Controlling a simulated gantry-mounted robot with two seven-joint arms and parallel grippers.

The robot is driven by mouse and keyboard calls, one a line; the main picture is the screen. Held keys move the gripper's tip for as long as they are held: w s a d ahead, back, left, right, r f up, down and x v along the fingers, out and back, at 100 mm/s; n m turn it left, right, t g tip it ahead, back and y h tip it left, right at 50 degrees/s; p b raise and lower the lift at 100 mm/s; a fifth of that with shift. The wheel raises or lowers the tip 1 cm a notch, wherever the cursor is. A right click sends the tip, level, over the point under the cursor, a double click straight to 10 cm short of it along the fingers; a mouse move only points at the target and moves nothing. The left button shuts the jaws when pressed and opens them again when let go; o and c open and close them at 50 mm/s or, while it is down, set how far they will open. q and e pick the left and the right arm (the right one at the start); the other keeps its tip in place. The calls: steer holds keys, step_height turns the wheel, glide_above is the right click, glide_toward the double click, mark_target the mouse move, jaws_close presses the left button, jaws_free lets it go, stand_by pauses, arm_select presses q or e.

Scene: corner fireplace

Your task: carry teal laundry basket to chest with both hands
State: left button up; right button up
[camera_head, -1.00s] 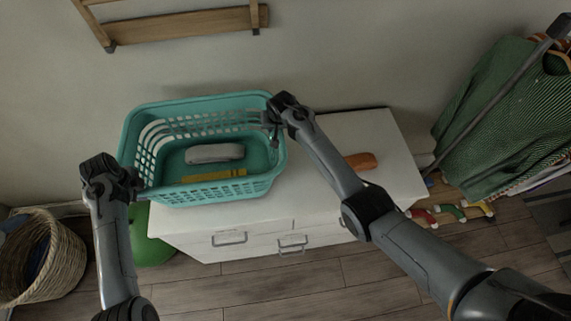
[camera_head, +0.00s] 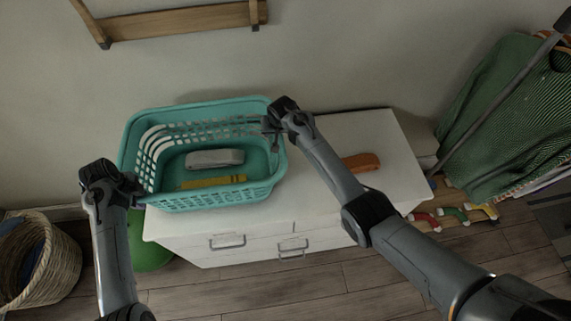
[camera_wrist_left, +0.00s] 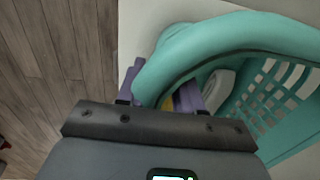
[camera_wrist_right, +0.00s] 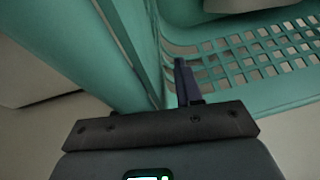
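The teal laundry basket (camera_head: 215,200) is upright over the left part of the white chest (camera_head: 390,195), its left end reaching past the chest's left edge. I cannot tell whether its bottom touches the top. It holds a grey-white item (camera_head: 215,159) and a yellow item (camera_head: 212,182). My left gripper (camera_head: 135,187) is at the basket's left rim; in the left wrist view its fingers (camera_wrist_left: 158,90) straddle the rim (camera_wrist_left: 220,38). My right gripper (camera_head: 272,125) is at the right rim; in the right wrist view its fingers (camera_wrist_right: 160,70) lie on either side of the basket wall.
An orange item (camera_head: 361,162) lies on the chest's right part, with bare top around it. A wicker basket (camera_head: 52,262) and a green round object (camera_head: 150,245) stand at left. Green striped clothing (camera_head: 500,110) hangs at right. A wooden rack (camera_head: 185,22) is on the wall.

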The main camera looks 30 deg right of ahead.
arm_select(q)
steer(key=shift+r, duration=0.15)
arm_select(e)
steer(key=shift+a, duration=0.1)
steer(key=shift+s+r, duration=0.15)
steer(key=shift+r, duration=0.3)
arm_select(q)
step_height(320, 180, up, 12)
steer(key=s, duration=0.1)
steer(key=shift+s+a+f, duration=0.2)
steer(key=shift+s+a, duration=0.05)
arm_select(e)
steer(key=v, duration=1.1)
